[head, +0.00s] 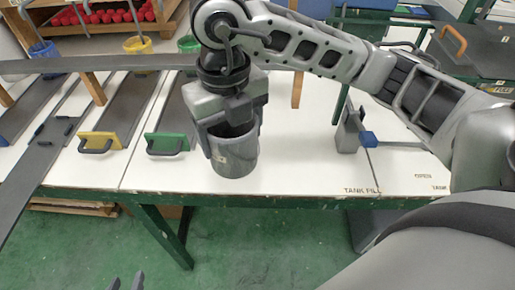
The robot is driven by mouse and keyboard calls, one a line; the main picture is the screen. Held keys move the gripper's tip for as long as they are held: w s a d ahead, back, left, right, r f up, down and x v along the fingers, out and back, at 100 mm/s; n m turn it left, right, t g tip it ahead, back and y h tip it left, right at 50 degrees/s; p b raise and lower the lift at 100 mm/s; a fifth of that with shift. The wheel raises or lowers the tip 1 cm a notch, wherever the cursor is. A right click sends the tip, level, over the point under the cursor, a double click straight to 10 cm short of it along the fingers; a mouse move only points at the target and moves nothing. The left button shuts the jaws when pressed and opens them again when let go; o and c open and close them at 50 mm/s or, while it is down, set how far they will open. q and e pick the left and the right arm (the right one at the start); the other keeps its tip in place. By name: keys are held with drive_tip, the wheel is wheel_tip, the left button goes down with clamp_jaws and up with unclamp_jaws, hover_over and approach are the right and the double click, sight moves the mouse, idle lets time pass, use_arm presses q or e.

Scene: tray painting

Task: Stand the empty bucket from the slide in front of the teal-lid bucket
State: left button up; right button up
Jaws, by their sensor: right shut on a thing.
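A grey bucket (236,158) is upright near the front edge of the white table, left of the middle of the head view. My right gripper (230,128) comes down from above and is shut on its rim. I cannot tell whether the bucket touches the table or hangs just above it. Its inside looks dark, and the gripper covers much of the opening. I cannot make out a teal-lid bucket. My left gripper (126,282) shows only its two fingertips at the bottom edge, apart with nothing between them.
Grey slides end at a yellow gate (99,141) and a green gate (167,144) left of the bucket. A blue-ended lever (368,139) is to the right. White table between is clear.

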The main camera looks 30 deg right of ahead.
drive_tip(key=m, duration=0.3)
drive_tip(key=r+m, duration=0.1)
drive_tip(key=m, duration=0.1)
drive_tip(key=shift+s+a+r, duration=0.1)
drive_tip(key=shift+s+a, duration=0.05)
drive_tip(key=shift+a, duration=0.15)
drive_tip(key=shift+m, duration=0.6)
drive_tip(key=shift+d, duration=0.25)
drive_tip(key=w+d+f, duration=0.1)
drive_tip(key=d+f, duration=0.3)
drive_tip(key=w+d+f, duration=0.2)
drive_tip(key=d+f, duration=0.2)
drive_tip(key=w+d+f+p, duration=0.1)
drive_tip(key=w+d+f, duration=0.1)
drive_tip(key=d+f, duration=0.2)
drive_tip(key=shift+w+d+f, duration=0.1)
drive_tip(key=shift+d+f, duration=0.1)
drive_tip(key=shift+f, duration=0.05)
use_arm(q)
drive_tip(key=shift+s+a, duration=0.1)
drive_tip(key=shift+s, duration=0.15)
use_arm(e)
drive_tip(key=shift+f, duration=0.2)
